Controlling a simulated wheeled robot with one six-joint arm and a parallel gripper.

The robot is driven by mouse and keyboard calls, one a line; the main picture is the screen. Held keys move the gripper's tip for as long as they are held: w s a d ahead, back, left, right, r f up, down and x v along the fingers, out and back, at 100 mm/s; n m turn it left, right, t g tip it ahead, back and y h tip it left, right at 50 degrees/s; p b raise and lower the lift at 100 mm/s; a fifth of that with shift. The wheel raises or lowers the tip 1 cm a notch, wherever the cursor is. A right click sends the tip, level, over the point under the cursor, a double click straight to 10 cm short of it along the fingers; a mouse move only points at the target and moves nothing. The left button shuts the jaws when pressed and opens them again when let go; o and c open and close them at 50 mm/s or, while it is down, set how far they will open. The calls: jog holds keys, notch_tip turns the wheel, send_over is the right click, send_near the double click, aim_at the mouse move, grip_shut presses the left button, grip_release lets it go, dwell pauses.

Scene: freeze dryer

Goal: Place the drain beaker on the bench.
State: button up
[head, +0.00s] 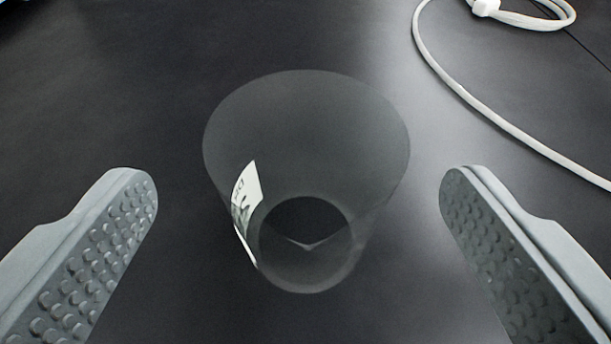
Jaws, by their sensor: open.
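The drain beaker (305,180) is a clear, see-through vessel with a wide rim and a small white label (246,208) on its left side. It stands on the dark bench (120,90), in the middle of the view. My gripper (298,205) is open. Its two studded grey fingers are on the left and right of the beaker, with a clear gap on each side, and neither touches it. The beaker's base shows through its wall near the lower part of the view.
A white cable (470,95) curves along the bench at the right and coils at the top right, with a white clip (486,7) on it. A thin dark seam runs at the top right corner. The bench left of the beaker is clear.

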aim_at(305, 134)
jog(key=shift+f+x, duration=0.2)
jog(key=shift+x, duration=1.1)
jog(key=shift+f+x, duration=0.2)
jog(key=shift+x, duration=1.05)
jog(key=shift+s+d, duration=0.15)
jog(key=shift+c, duration=0.2)
jog(key=c, duration=1.2)
jog(key=shift+o, duration=0.2)
